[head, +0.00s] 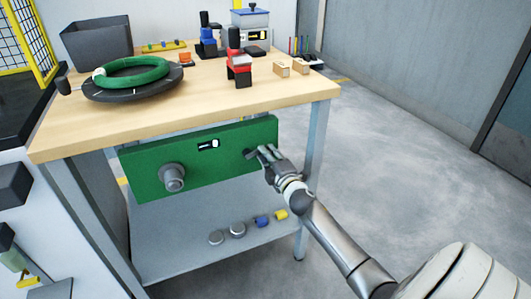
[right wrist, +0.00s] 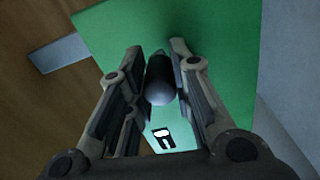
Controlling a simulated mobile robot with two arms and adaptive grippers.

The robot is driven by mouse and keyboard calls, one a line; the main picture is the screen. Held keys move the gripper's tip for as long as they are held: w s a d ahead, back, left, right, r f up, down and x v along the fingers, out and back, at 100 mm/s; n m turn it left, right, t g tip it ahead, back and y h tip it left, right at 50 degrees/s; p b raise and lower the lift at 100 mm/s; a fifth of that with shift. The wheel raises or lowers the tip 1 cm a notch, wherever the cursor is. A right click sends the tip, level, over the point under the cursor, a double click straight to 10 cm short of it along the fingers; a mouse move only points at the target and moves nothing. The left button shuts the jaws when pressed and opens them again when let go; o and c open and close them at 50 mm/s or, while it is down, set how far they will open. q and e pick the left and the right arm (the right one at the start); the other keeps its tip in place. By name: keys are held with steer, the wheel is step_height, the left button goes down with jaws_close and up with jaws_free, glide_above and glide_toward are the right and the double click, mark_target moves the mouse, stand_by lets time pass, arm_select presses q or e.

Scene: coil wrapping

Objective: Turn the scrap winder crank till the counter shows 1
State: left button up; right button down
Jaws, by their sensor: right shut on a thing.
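The green winder panel (head: 225,165) hangs under the front edge of the workbench. A small counter window (head: 208,144) sits near its upper middle; its digit is too small to read. It also shows in the right wrist view (right wrist: 163,138), where I cannot read it either. A grey round hub (head: 173,177) sticks out at the panel's left. My right gripper (head: 259,152) is at the panel's right end, shut on the dark crank handle (right wrist: 160,78), which stands between its two fingers with its rounded end toward the camera. My left gripper is not in view.
The workbench top (head: 185,110) holds a green coil (head: 132,83) on a dark turntable, a grey bin (head: 97,43) and a red-and-black tool (head: 239,68). Rolls and round parts (head: 237,230) lie on the lower shelf. The floor (head: 420,150) at the right is clear.

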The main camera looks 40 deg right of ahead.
steer(key=m, duration=0.1)
steer(key=f+m, duration=0.1)
steer(key=shift+d+f+m, duration=0.1)
steer(key=shift+d+m, duration=0.15)
steer(key=shift+m, duration=0.15)
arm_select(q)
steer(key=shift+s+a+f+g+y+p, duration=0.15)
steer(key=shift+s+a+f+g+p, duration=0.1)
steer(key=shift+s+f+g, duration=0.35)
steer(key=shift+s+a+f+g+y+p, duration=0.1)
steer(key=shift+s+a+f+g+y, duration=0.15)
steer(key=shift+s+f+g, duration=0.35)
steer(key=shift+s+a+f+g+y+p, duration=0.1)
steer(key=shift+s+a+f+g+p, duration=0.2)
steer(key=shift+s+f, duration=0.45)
arm_select(e)
steer(key=shift+f+m, duration=0.4)
steer(key=shift+m, duration=0.4)
steer(key=shift+f+m, duration=0.35)
steer(key=shift+m, duration=0.45)
steer(key=c, duration=1.3)
jaws_free()
steer(key=shift+o, duration=0.2)
steer(key=shift+s+a, duration=0.1)
steer(key=v, duration=1.2)
steer(key=shift+f, duration=0.1)
